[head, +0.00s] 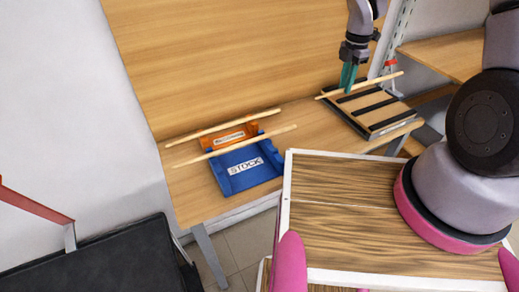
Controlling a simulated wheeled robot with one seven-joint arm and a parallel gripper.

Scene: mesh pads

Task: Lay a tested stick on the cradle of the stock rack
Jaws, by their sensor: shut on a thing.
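My gripper (347,84), with teal fingers, is shut on a light wooden stick (382,79) at the back right. The stick lies slantwise over the far part of a tray with black strips (384,116); I cannot tell whether it touches the tray. The blue stock rack (254,181), labelled STOCK, stands on the bench to the left. One stick (235,147) lies across its back part. An orange rack (253,127) stands just behind it, with another stick (222,126) across it. The label on the orange rack is too small to read.
The wooden bench (190,190) has bare room left of the racks and a gap between them and the tray. A wooden back panel (230,60) rises behind. A wooden shelf (450,55) is at the right. A black surface (110,265) is at the lower left.

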